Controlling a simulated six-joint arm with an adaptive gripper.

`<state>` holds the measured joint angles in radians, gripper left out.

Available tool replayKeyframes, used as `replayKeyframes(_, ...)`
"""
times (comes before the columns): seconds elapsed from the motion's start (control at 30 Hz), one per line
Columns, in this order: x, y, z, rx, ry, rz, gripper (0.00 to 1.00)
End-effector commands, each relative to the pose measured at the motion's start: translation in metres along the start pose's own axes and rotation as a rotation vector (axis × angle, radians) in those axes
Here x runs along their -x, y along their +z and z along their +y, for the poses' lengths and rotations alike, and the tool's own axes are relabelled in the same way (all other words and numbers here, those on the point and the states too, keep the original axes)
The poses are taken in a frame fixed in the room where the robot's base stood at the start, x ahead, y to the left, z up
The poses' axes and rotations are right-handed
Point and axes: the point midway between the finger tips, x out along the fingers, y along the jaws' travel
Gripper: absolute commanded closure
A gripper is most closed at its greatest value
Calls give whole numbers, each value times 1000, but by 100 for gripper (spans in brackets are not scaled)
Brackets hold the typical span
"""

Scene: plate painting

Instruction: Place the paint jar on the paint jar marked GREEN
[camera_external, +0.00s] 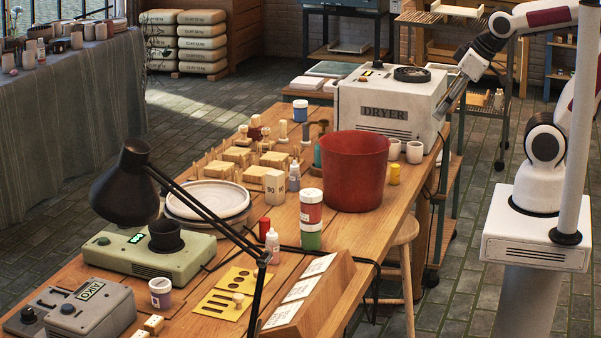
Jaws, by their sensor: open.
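A paint jar with a red label and white lid (311,196) stands upright on a paint jar with a green band (311,238), in the middle of the table. The two look stacked in line. A jar with a blue band (300,111) stands at the back of the table, and a jar with a purple band (160,293) stands at the front left. My gripper (450,103) is open at the right side of the dryer, well away from the stacked jars. Its fingertips are small and hard to see here, and nothing shows held in it.
A red bucket (354,173) stands just behind and right of the stacked jars. The white dryer (388,105) is beside my gripper. A black desk lamp (130,185) reaches over the front left. White plates (207,198), small bottles (272,246) and a tilted card stand (318,295) surround the jars.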

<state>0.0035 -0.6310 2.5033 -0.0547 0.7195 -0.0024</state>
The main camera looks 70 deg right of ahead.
Motion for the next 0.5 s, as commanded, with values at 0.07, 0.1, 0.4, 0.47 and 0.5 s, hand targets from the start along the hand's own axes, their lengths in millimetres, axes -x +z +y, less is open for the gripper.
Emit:
replayKeyframes(0.07,12,11,-3,-15,-12,-14,49)
replayKeyframes(0.1,16,17,-5,-21,-17,-23,49)
replayKeyframes(0.4,31,36,-11,-40,-39,-58,49)
replayKeyframes(0.47,31,37,-11,-40,-40,-59,49)
replayKeyframes(0.5,31,37,-11,-40,-40,-59,49)
